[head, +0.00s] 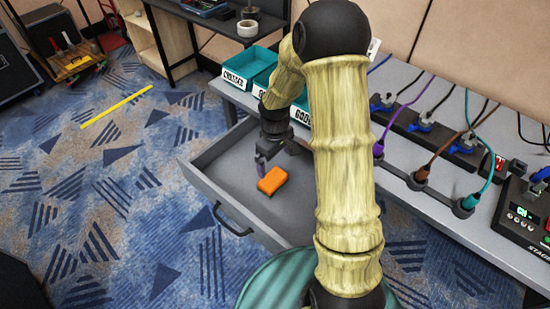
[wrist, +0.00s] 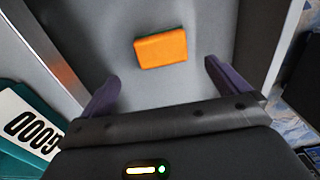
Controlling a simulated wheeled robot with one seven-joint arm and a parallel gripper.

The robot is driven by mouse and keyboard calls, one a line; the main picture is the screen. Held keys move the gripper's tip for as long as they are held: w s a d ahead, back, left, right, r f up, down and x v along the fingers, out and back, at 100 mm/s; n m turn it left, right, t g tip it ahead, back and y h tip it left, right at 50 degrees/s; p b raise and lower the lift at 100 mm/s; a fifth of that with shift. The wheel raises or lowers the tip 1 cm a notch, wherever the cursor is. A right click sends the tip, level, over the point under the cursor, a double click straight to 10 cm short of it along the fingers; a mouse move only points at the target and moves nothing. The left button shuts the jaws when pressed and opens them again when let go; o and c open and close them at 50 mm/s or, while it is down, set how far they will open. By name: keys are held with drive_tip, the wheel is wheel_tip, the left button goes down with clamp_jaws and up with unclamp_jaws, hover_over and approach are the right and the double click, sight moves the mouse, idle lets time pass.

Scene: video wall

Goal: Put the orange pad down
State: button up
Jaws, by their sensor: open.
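The orange pad (head: 272,181) lies on the floor of an open grey drawer (head: 215,175). It is a small block with a darker strip along one edge. My gripper (head: 262,168) is just beside and above the pad in the head view, partly hidden by my arm. In the wrist view the pad (wrist: 161,47) lies ahead of the two purple fingers, between their lines and clear of both. My gripper (wrist: 160,85) is open, with nothing between its fingertips.
Teal bins with labels (head: 236,80) stand on the grey bench behind the drawer; one bin (wrist: 25,145) shows at the wrist view's left. Power strips with cables (head: 420,130) and a control box (head: 525,215) fill the bench's right. The drawer floor around the pad is bare.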

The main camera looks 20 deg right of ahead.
drive_tip(key=s+r+m+t, duration=0.2)
drive_tip(key=s+r+m, duration=0.4)
drive_tip(key=s+r, duration=0.6)
drive_tip(key=s, duration=0.2)
drive_tip(key=shift+s+a+m+t, duration=0.25)
drive_tip(key=shift+s+m+t, duration=0.05)
drive_tip(key=shift+m, duration=0.1)
drive_tip(key=w+p+v, duration=0.2)
drive_tip(key=p+v, duration=0.7)
drive_tip(key=w+r+p+v, duration=0.1)
drive_tip(key=w+p+v, duration=0.1)
drive_tip(key=p+v, duration=0.7)
drive_tip(key=shift+p, duration=0.35)
